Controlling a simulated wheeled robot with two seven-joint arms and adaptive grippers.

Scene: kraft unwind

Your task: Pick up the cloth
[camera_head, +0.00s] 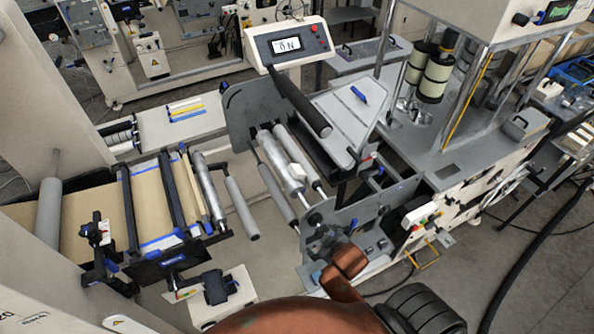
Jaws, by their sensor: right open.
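No cloth can be made out with certainty. A small white piece (297,171) lies against the grey rollers in the middle of the machine; it is too small to tell whether it is cloth. My right gripper (322,238) is at the lower middle, at the end of my copper-coloured arm, in front of the grey side plate. It is dark and hard to separate from the machine parts behind it. It is open, below and to the right of the white piece and apart from it. Nothing shows between its fingers. My left gripper is not in view.
Brown kraft web (95,215) runs over rollers at the left. A sloped grey plate (345,120) carries a blue-handled item. Open floor (510,255) lies at the lower right, crossed by a black hose.

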